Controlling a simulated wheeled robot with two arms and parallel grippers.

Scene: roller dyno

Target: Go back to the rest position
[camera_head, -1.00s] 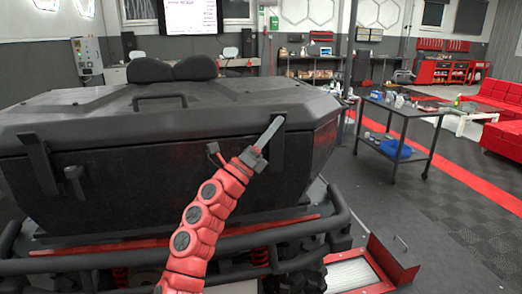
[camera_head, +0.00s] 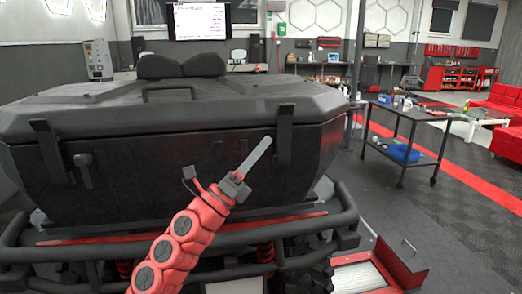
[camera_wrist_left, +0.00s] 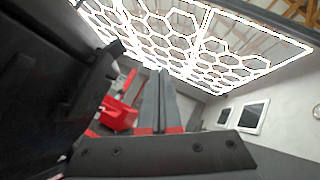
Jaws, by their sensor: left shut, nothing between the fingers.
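My left arm is red and comes up from the bottom of the head view. Its gripper (camera_head: 262,150) points up and to the right, in front of the black cargo box (camera_head: 130,185) on the back of a vehicle. The grey fingers are together with nothing between them. In the left wrist view the closed fingers (camera_wrist_left: 160,85) point toward the ceiling lights, and a dark surface fills the left side. From the head view I cannot tell whether the fingertips touch the box. My right gripper is out of view.
A black tubular bumper (camera_head: 190,243) runs below the box. A black trolley (camera_head: 400,140) with a blue item stands to the right. A red ramp-like frame (camera_head: 400,262) lies at the lower right.

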